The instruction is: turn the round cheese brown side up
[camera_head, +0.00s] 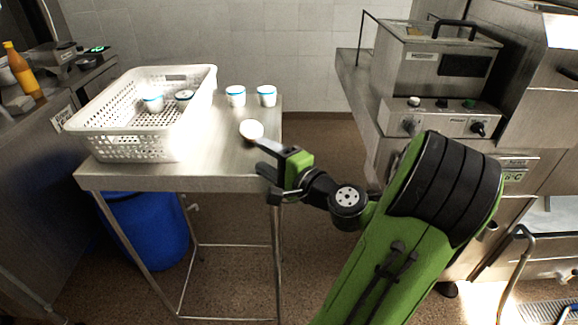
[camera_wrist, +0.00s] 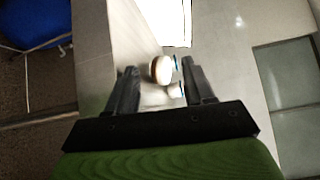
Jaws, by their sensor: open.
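The round cheese (camera_head: 251,130) lies on the steel table near its right edge. In the head view its visible face looks pale, with a slightly darker lower edge. The wrist view shows the cheese (camera_wrist: 160,69) small and ahead, with a pale part and a brown part. My gripper (camera_head: 262,157) is open and empty beside the table's right edge, nearer the robot than the cheese. In the wrist view the cheese appears between the fingertips of my gripper (camera_wrist: 159,68), beyond them and apart.
A white perforated basket (camera_head: 120,148) stands on the table's left, holding cups. Two white cups with blue rims, a left one (camera_head: 235,96) and a right one (camera_head: 267,95), stand behind the cheese. The table front (camera_head: 215,172) is bare. A steel appliance (camera_head: 440,65) stands at right.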

